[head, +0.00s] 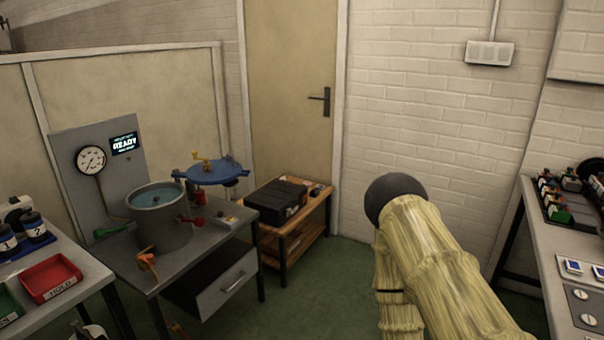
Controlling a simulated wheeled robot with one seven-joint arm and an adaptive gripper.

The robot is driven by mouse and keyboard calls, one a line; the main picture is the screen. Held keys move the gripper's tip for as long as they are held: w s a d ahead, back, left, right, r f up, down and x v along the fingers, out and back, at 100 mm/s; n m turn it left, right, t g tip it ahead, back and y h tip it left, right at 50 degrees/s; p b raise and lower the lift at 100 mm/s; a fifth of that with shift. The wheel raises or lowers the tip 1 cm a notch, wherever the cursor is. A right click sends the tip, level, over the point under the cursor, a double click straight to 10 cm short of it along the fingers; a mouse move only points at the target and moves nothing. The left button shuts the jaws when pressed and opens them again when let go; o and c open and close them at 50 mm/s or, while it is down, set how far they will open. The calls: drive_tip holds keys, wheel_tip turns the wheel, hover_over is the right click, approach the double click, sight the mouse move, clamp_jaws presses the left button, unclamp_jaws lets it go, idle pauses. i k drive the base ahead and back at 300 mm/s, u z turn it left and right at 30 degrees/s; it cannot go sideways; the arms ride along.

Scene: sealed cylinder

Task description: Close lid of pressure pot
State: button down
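The pressure pot (163,236) is a grey metal cylinder standing upright on a grey workbench at the left in the head view. Its top is open and a blue-green surface shows inside. The lid (222,174) is a blue disc with a yellow handle (203,160) on top. It is held level to the right of the pot, behind it and a little higher, off the opening. Clamp handles stand around the pot: a red one (192,220) at right, an orange one (148,264) in front and a green one (110,230) at left. My gripper cannot be made out.
A panel (70,155) with a gauge and a display reading READY stands behind the pot. A table with a red tray (51,278) is at front left. A black case (276,200) lies on a low wooden shelf. Another bench is at right. Green floor lies between.

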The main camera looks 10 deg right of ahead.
sight(224, 171)
drive_tip(key=i, duration=1.55)
drive_tip(key=u, duration=0.75)
